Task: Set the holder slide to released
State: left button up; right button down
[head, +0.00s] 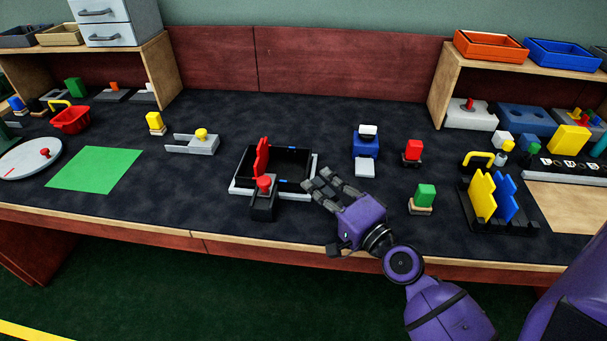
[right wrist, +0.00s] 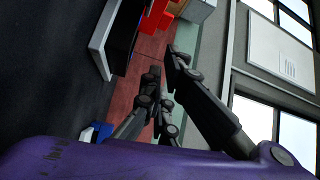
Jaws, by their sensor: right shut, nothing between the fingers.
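A black frame-like holder (head: 305,183) on a white base stands at the middle front of the table, with a red upright plate (head: 261,158) at its left side. A black block with a red knob (head: 264,182) sits at its front left; it looks like the slide, but I cannot read its setting. My purple right gripper (head: 323,181) is shut and empty, beside the holder's right front corner, right of the red knob. In the right wrist view its dark fingers (right wrist: 163,64) show, with red parts (right wrist: 157,14) beyond. My left gripper is not in view.
A grey rail with a yellow knob (head: 202,135) lies to the left. A blue block (head: 366,144), a red block (head: 413,150) and a green block (head: 425,195) stand right. A black rack (head: 492,214) holds yellow and blue plates. The table behind the holder is clear.

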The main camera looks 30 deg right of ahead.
aim_at(266, 181)
jog(key=w, duration=0.3)
jog(key=w+a+p, duration=0.1)
jog(key=w, duration=0.4)
jog(key=shift+w+a+r, duration=0.3)
jog(key=shift+r, duration=0.05)
jog(key=s+a, duration=0.1)
jog(key=s+a+p, duration=0.1)
jog(key=a, duration=0.1)
jog(key=shift+f, duration=0.35)
jog(key=shift+s+a+f, duration=0.1)
jog(key=shift+a, duration=0.1)
jog(key=shift+s, duration=0.1)
jog(key=s+a, duration=0.2)
jog(key=s, duration=0.1)
jog(key=shift+a+p, duration=0.1)
jog(key=shift+p, duration=0.25)
jog(key=shift+w, duration=0.1)
